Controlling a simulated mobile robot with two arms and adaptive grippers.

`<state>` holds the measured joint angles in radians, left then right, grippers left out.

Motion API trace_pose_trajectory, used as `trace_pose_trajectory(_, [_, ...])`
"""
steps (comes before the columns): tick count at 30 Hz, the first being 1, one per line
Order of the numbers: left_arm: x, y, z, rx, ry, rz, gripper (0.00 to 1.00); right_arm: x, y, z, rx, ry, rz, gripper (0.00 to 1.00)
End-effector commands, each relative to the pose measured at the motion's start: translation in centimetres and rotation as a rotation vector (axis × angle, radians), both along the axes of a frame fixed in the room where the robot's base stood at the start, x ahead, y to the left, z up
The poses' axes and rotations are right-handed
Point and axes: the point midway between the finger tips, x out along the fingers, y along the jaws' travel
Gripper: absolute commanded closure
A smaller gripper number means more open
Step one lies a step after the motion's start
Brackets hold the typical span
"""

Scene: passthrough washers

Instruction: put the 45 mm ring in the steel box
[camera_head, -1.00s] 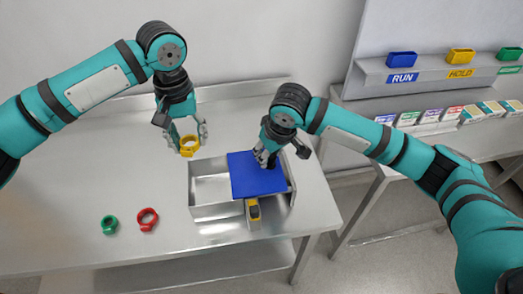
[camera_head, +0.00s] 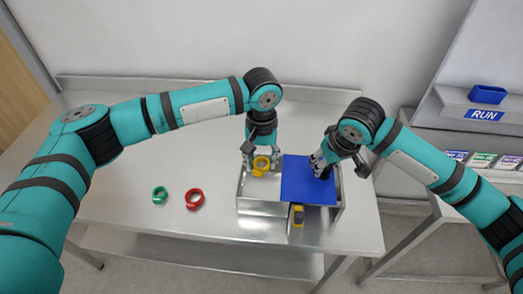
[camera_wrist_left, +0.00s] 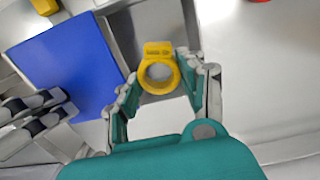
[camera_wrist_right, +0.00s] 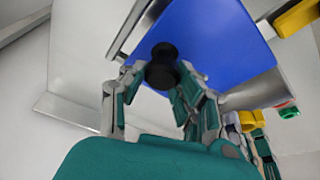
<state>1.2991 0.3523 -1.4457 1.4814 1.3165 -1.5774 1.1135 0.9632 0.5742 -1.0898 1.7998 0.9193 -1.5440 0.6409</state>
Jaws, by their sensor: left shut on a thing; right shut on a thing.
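My left gripper (camera_head: 262,164) is shut on the yellow ring (camera_head: 261,166), over the left, uncovered part of the steel box (camera_head: 262,207). In the left wrist view the yellow ring (camera_wrist_left: 158,70) sits between the fingertips; its tag is too small to read. The blue lid (camera_head: 308,182) covers the right part of the box. My right gripper (camera_head: 322,170) is shut on the lid's dark knob, which shows in the right wrist view (camera_wrist_right: 162,68). A green ring (camera_head: 159,195) and a red ring (camera_head: 194,199) lie on the table left of the box. Ring sizes cannot be read.
A yellow and black device (camera_head: 297,214) is at the box's front side. A side bench at right holds a blue bin (camera_head: 487,94) above a RUN label (camera_head: 484,115) and several small cards. The steel table (camera_head: 120,170) is clear at left.

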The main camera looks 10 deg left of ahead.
Motion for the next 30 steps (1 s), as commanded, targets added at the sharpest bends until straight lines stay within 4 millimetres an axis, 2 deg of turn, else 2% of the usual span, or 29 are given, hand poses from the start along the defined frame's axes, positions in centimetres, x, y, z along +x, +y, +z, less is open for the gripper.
trace_pose_trajectory(6, [-0.1, -0.1, -2.2, -0.001, 0.002, -0.001, 0.78, 0.2, -0.1, 0.2, -0.001, -0.005, -0.003, 1.0])
trace_pose_trajectory(13, [-0.1, -0.1, -3.9, -0.001, 0.002, -0.001, 0.78, 0.2, -0.1, 0.2, -0.001, -0.005, -0.003, 1.0])
trace_pose_trajectory(30, [0.0, -0.1, -4.6, -0.001, 0.0, -0.001, 0.78, 0.2, -0.1, 0.2, -0.001, -0.005, -0.003, 1.0])
